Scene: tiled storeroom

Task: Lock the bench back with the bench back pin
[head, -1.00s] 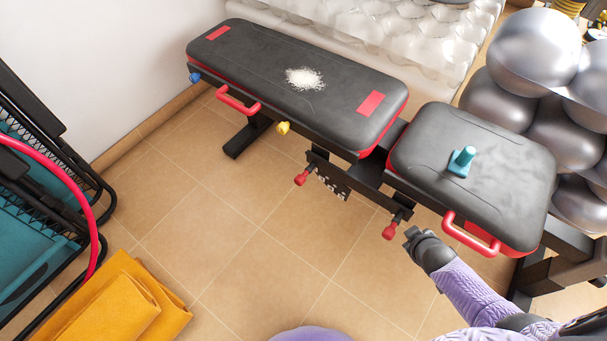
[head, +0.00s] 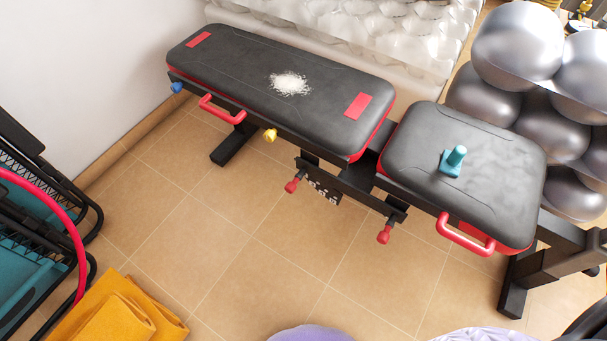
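The weight bench has a long black back pad (head: 250,80) lying about flat and a shorter seat pad (head: 500,175) to its right. A red-knobbed pin (head: 292,186) sticks out beside a dark plate with holes (head: 324,191) under the back pad's right end. A second red-knobbed pin (head: 384,236) sticks out under the seat's left end. A yellow knob (head: 270,135) and a blue knob (head: 177,88) sit along the back pad's near side. No label shows which is the bench back pin, and pin depth is hidden. Neither gripper is in view.
White powder (head: 290,84) lies on the back pad and a teal object (head: 453,161) stands on the seat. Silver balls (head: 519,42) are at the right. A yellow folded mat (head: 120,312) and black-framed teal items (head: 28,270) are at the left.

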